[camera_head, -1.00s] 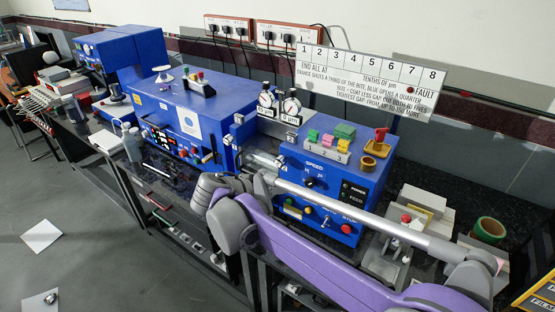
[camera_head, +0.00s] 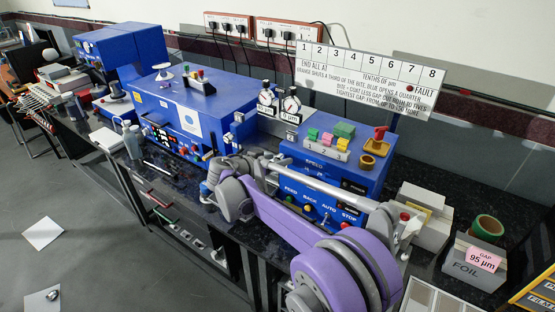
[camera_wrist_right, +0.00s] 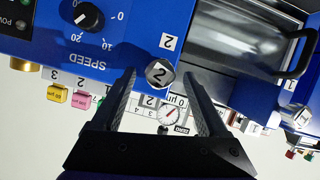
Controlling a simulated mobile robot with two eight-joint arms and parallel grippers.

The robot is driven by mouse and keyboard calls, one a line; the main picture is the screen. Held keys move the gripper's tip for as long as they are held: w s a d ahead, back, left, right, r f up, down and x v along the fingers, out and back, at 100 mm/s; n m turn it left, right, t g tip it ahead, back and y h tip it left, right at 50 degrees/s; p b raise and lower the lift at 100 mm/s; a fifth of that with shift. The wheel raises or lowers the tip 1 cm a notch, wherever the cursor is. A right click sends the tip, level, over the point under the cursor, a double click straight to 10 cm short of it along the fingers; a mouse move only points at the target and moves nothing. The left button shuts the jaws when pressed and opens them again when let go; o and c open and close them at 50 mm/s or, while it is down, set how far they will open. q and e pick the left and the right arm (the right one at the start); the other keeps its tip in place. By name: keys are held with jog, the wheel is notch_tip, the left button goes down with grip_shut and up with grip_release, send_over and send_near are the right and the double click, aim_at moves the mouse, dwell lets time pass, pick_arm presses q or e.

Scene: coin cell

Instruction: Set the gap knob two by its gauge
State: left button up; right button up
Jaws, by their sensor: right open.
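The gap knob two (camera_wrist_right: 158,73) is a small grey faceted knob marked 2, below a "2" plate on a blue housing in the upside-down right wrist view. My right gripper (camera_wrist_right: 160,80) is open, with one fingertip on each side of the knob; whether they touch it is unclear. Its gauge (camera_wrist_right: 170,113), a round white dial, shows beyond the knob between the fingers. In the head view the two dial gauges (camera_head: 291,105) stand behind my right gripper (camera_head: 268,161), and the knob cannot be made out there. My left gripper is out of view.
The blue control box (camera_head: 330,170) carries a speed dial (camera_wrist_right: 88,16) and coloured blocks. A blue machine (camera_head: 185,110) stands to its left. The sign (camera_head: 365,82) is behind. A FOIL box (camera_head: 475,262) with a pink 95 µm tag (camera_head: 482,259) sits at right.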

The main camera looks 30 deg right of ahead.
jog(key=shift+w+d+f, duration=0.15)
jog(key=shift+d, duration=0.2)
grip_shut()
dwell(0.4)
